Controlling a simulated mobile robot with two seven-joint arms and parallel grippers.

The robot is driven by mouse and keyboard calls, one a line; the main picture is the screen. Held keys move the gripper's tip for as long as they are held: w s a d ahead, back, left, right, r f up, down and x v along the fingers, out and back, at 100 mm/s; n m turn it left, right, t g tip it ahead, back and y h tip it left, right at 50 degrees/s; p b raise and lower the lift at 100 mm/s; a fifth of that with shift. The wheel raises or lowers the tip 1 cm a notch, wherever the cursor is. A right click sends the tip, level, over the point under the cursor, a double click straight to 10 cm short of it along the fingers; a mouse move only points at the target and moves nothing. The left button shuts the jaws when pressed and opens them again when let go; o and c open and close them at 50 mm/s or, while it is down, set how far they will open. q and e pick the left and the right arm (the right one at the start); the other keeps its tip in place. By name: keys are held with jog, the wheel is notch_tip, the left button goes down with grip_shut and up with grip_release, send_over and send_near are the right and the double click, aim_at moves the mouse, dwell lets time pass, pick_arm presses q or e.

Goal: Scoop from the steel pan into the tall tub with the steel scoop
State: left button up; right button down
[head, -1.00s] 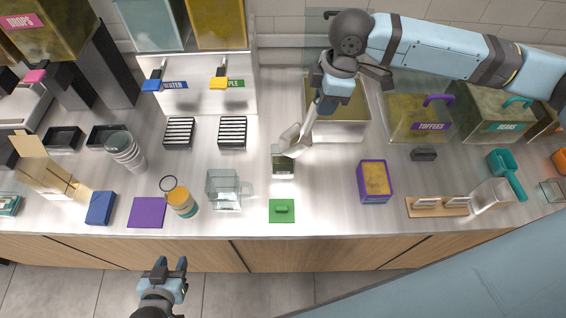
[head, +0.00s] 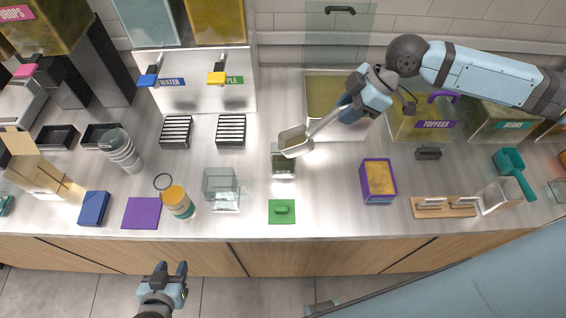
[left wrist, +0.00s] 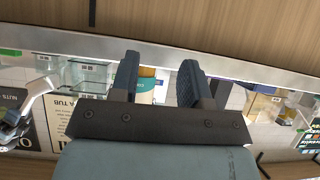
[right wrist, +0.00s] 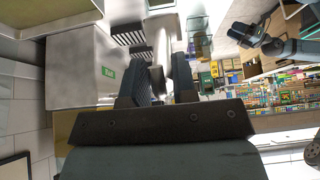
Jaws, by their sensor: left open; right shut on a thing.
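The steel scoop (head: 296,141) is held by its handle in my right gripper (head: 352,104), which is shut on it. Its bowl hangs over the back edge of a narrow clear tub with dark contents (head: 283,165), which I take as the tall tub. The bowl faces up and looks empty. The steel pan (head: 340,133) with brownish contents stands behind, partly hidden by my right gripper and the scoop handle. My left gripper (head: 172,267) is open and empty in front of the counter; its spread fingers show in the left wrist view (left wrist: 158,78).
A green lid (head: 282,211) lies in front of the tub. A clear square jug (head: 221,188) stands left of it, a purple tub (head: 377,182) right. A wooden board (head: 445,206) lies at the right. A clear panel (head: 338,45) rises behind the pan.

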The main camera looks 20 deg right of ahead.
notch_tip(320, 180, down, 6)
jog(key=d+t+y+b, duration=0.1)
jog(key=d+y+b, duration=0.2)
jog(key=b, duration=0.4)
jog(key=shift+s+r+y, duration=0.25)
jog(key=shift+s+y, duration=0.1)
jog(key=shift+y, duration=0.15)
